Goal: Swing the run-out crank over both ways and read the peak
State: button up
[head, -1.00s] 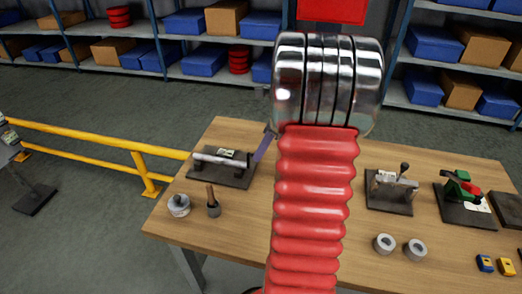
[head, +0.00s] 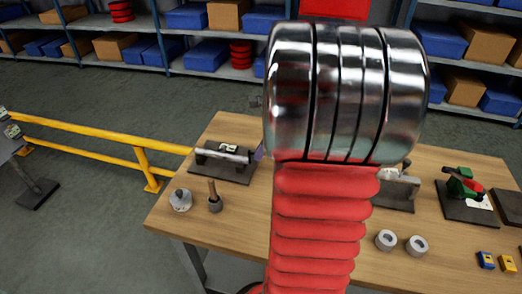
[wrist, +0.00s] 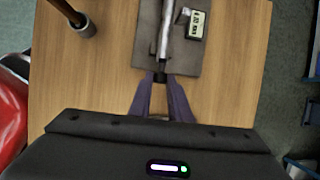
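The run-out fixture is a dark plate (head: 232,172) at the left of the bench, with a pale horizontal shaft (head: 222,153) across it. In the wrist view the shaft (wrist: 166,35) lies on the plate, with a small digital readout (wrist: 196,24) beside it; its digits are too small to read surely. A dark piece (wrist: 160,77), perhaps the crank, is at the shaft's near end. My gripper's purple fingers (wrist: 160,84) lie on both sides of this piece; whether they touch it is unclear. In the head view my arm hides most of the gripper.
A wooden bench (head: 330,245) carries a grey knobbed part (head: 180,200), a cup with a brown handle (head: 214,198), two grey rings (head: 400,242), another fixture (head: 398,190) and a green-and-red clamp (head: 462,188). A yellow rail (head: 80,133) stands left. Shelves are behind.

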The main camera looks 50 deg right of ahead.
jog(key=o, duration=0.4)
jog(key=shift+o, duration=0.2)
jog(key=shift+r, duration=0.15)
jog(key=v, duration=1.3)
jog(key=shift+s, duration=0.25)
jog(key=shift+r, duration=0.15)
